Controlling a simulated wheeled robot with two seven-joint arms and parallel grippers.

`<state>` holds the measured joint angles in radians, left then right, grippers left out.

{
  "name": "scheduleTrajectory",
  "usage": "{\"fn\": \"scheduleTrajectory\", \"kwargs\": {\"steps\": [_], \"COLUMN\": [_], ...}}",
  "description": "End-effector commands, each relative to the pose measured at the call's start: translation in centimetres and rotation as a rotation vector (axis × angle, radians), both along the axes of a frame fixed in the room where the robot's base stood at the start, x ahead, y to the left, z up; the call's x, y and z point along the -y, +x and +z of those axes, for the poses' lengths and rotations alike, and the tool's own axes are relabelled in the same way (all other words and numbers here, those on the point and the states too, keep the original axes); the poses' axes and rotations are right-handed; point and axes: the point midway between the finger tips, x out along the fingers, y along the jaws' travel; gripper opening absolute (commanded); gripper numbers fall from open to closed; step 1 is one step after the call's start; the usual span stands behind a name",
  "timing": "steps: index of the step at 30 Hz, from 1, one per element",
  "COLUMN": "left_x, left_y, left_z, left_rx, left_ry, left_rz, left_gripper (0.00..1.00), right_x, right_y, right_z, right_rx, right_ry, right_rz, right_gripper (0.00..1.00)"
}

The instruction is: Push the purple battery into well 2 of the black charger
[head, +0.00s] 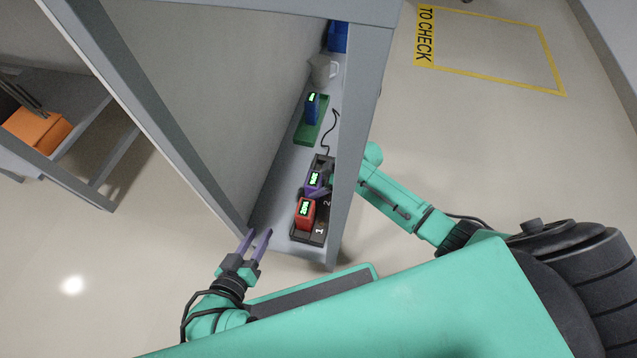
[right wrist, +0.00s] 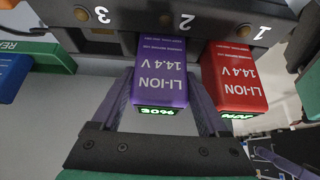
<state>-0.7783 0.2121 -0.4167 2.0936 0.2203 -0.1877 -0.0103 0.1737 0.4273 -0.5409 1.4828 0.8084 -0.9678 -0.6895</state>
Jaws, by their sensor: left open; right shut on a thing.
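The black charger (head: 323,232) lies on the shelf, with wells 1 and 2 labelled in the head view. It also crosses the top of the right wrist view (right wrist: 120,14). The purple battery (head: 313,184) is at well 2, beside a red battery (head: 305,213) at well 1. In the right wrist view my right gripper (right wrist: 160,105) is shut on the purple battery (right wrist: 160,75), a finger on each side. The battery's far end meets the charger; its seating depth cannot be told. My left gripper (head: 256,242) is open and empty at the shelf's near end.
A green tray (head: 306,134) with a blue battery (head: 312,107) stands farther along the shelf. Beyond it are a grey jug (head: 321,69) and a blue object (head: 338,37). A black cable runs from the charger. The shelf's grey upright (head: 354,130) partly hides my right arm.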

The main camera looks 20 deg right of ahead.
Motion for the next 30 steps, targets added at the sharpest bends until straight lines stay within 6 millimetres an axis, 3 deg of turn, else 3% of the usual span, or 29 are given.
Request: {"fn": "scheduleTrajectory", "kwargs": {"steps": [11,12,13,14,25,30], "left_x": [0.0,0.0,0.0,0.0,0.1,0.0], "left_y": [0.0,0.0,0.0,0.0,0.0,0.0], "left_z": [0.0,0.0,0.0,0.0,-0.4,2.5], "left_rx": [0.000,0.000,0.000,0.000,0.022,0.008], "left_ry": [0.000,0.000,0.000,0.000,-0.022,-0.006], "left_rz": [0.000,0.000,0.000,0.000,0.017,0.005], "left_gripper": [0.43,0.43,0.43,0.43,0.43,0.43], "right_x": [0.0,0.0,0.0,0.0,0.0,1.6], "right_y": [0.1,0.1,0.1,0.1,0.0,-1.0], "right_z": [0.1,0.1,0.1,0.1,-0.1,3.5], "right_rx": [0.001,0.001,0.001,0.001,-0.001,0.000], "right_ry": [0.002,0.002,0.002,0.002,0.000,-0.002], "right_rz": [-0.004,-0.004,-0.004,-0.004,-0.002,-0.001], "right_gripper": [0.00,0.85,0.96,1.00,1.00,1.00]}}
